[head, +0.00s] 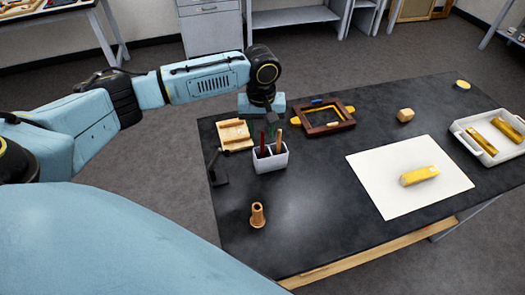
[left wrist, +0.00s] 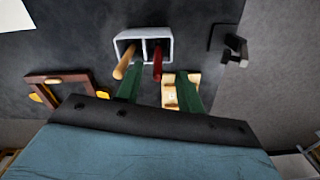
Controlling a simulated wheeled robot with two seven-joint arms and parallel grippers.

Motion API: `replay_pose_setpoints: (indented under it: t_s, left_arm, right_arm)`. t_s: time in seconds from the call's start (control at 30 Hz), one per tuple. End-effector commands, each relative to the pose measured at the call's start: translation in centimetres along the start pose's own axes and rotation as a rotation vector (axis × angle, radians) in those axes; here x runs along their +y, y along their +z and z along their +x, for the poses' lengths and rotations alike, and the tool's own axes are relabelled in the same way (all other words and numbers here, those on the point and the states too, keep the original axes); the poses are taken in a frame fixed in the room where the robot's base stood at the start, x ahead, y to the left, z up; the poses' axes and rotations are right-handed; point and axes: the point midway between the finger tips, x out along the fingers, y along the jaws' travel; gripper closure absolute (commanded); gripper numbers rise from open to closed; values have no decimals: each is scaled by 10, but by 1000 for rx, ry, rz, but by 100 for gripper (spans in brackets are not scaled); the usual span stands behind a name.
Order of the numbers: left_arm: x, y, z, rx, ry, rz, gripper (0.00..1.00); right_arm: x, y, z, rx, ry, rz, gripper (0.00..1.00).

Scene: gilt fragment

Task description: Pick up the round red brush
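A brush with a red handle (head: 262,143) stands in the left compartment of a white two-part holder (head: 271,164); its lower end is hidden inside. A tan-handled brush (head: 279,142) leans in the right compartment. My left gripper (head: 268,125) hangs just above the holder. In the left wrist view its two green fingers (left wrist: 160,78) are apart with nothing held between them. There the red handle (left wrist: 157,63) shows between the finger lines, beyond the tips, and the tan handle (left wrist: 124,65) lies near the left finger. My right gripper is not in view.
A wooden rack (head: 235,134) and a dark stand (head: 217,174) are left of the holder. A brown frame (head: 324,119) lies behind right. A wooden peg (head: 257,215) stands in front. A white sheet (head: 385,200) and tray (head: 471,144) lie right.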

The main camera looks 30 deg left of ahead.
Motion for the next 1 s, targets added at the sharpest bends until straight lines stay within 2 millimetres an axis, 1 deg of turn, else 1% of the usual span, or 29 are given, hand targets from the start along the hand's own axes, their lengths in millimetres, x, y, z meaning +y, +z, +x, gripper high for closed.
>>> replay_pose_setpoints:
  t_s: [0.03, 0.1, 0.2, 0.3, 0.47, 0.57, 0.77, 1.0]
  left_arm:
    - [2, 0, 9, -2, -2, 0, 63]
    - [2, 0, 19, -1, -2, 0, 63]
    - [2, 1, 29, -1, -2, 1, 63]
    - [2, 0, 32, 0, 0, 1, 63]
    - [2, 0, 32, 0, 0, 1, 63]
    - [2, 0, 32, 0, 0, 1, 73]
    - [2, 0, 32, 0, 0, 1, 99]
    - [2, 0, 32, 0, 0, 1, 100]
  right_arm:
    - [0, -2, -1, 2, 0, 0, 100]
    - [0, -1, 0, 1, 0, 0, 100]
    - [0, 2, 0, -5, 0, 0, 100]
    - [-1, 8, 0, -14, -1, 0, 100]
    - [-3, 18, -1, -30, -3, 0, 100]
    - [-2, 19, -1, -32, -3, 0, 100]
    - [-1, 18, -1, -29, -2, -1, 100]
    - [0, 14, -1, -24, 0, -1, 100]
